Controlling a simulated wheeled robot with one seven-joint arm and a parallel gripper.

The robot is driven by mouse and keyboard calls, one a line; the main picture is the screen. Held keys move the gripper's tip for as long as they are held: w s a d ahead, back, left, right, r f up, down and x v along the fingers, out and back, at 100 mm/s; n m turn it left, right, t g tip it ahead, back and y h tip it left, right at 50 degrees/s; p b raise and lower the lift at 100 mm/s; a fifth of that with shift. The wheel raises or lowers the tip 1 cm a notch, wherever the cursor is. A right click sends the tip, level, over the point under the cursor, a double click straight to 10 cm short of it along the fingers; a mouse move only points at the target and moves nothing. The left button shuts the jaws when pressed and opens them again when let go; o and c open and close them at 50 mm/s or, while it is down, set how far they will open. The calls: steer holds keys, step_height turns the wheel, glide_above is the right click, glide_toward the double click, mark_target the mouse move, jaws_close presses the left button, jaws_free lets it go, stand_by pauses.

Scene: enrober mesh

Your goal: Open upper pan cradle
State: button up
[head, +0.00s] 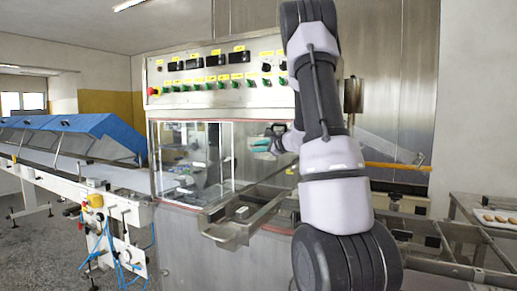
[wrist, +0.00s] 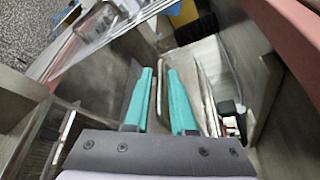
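My gripper (head: 268,143), with teal fingers, is in front of the clear window of the machine in the head view. In the wrist view my gripper (wrist: 160,72) has its two fingers apart. A thin upright metal edge or bar (wrist: 161,88) shows between them, with gaps at the sides; I cannot tell whether it touches a finger. A metal frame with a front handle (head: 222,236) juts out low at the front of the machine, below my gripper. I cannot tell surely which part is the upper pan cradle; my arm hides much of this area.
The control panel (head: 215,78) with green knobs is above the window (head: 190,165). A conveyor with blue covers (head: 75,132) stands at the left. Metal rails (head: 455,240) run to the right, near a tray of light brown pieces (head: 495,218). Metal walls flank my fingers closely.

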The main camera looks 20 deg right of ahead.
jaws_close()
stand_by(1.4)
